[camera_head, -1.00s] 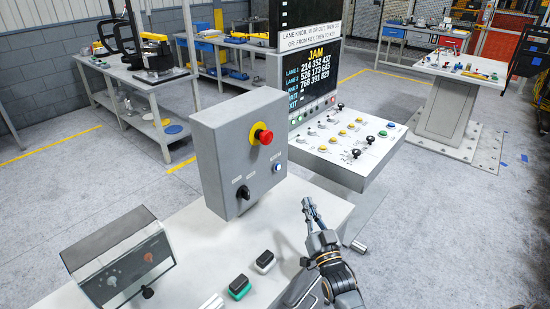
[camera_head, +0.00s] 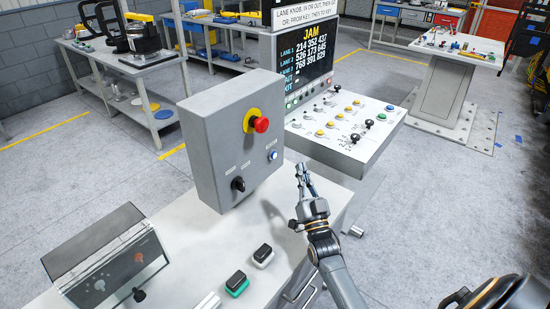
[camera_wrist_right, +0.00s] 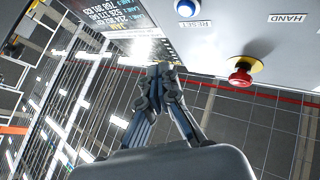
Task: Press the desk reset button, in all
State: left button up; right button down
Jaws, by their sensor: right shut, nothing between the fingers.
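The desk reset button is a small, pale blue, lit round button (camera_head: 272,155) low on the right of the grey control box's (camera_head: 200,150) front face. In the right wrist view the blue button (camera_wrist_right: 186,7) shows at the top edge, above an upside-down RESET label (camera_wrist_right: 194,22). My right gripper (camera_head: 302,168) is shut and empty, in the air to the right of the button and apart from it in the picture. In the wrist view its fingertips (camera_wrist_right: 160,70) lie below and left of the button. My left gripper is not in view.
A red emergency knob on yellow (camera_head: 258,122) and a black rotary switch (camera_head: 238,184) share the box face. The screen console (camera_head: 345,125) with many buttons stands right behind. A slanted panel (camera_head: 115,265) and two small rocker-like blocks are on the desk (camera_head: 195,260).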

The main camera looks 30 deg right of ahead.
aim_at(273, 155)
pick_arm(q)
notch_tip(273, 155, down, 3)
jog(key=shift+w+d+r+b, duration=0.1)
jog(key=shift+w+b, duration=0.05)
jog(key=shift+b, duration=1.05)
pick_arm(e)
jog(key=w+a, duration=0.2)
jog(key=w, duration=0.3)
jog(key=shift+w+a, duration=0.25)
jog(key=shift+w, duration=0.1)
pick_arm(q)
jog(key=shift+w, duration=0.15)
pick_arm(e)
jog(key=shift+w, duration=0.1)
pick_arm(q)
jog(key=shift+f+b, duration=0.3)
pick_arm(e)
jog(key=shift+w+a, duration=0.15)
jog(key=shift+w, duration=0.15)
